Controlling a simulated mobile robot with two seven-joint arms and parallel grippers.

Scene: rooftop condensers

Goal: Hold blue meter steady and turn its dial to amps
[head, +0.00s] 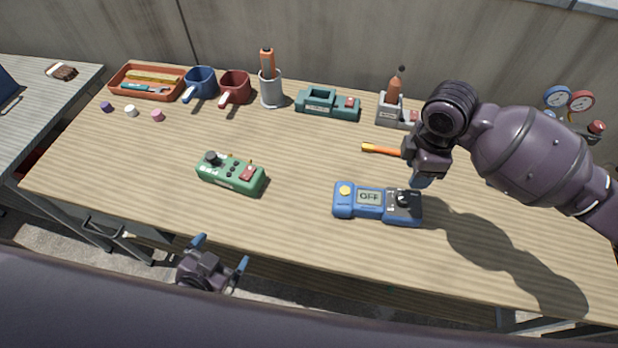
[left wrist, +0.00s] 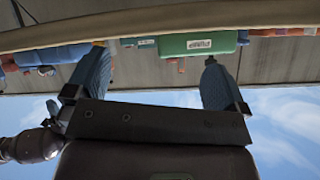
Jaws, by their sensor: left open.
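The blue meter (head: 370,203) lies flat near the table's front edge in the head view. It has a yellow button at its left, a display reading OFF, and a black dial (head: 404,199) on its dark right end. My right gripper (head: 417,181) points down just behind the dial end; its fingers are mostly hidden by its own wrist. My left gripper (head: 219,254) is open and empty, in front of the table edge, left of the meter. The left wrist view shows its two blue fingers apart (left wrist: 155,76), with a blue body, likely the meter (left wrist: 50,55), at upper left.
A green box with knobs (head: 230,173) lies left of the meter. An orange screwdriver (head: 382,150) lies behind it. A tray (head: 147,83), mugs (head: 234,88), a tool cup (head: 271,88) and a teal device (head: 328,104) line the back. The table's middle is clear.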

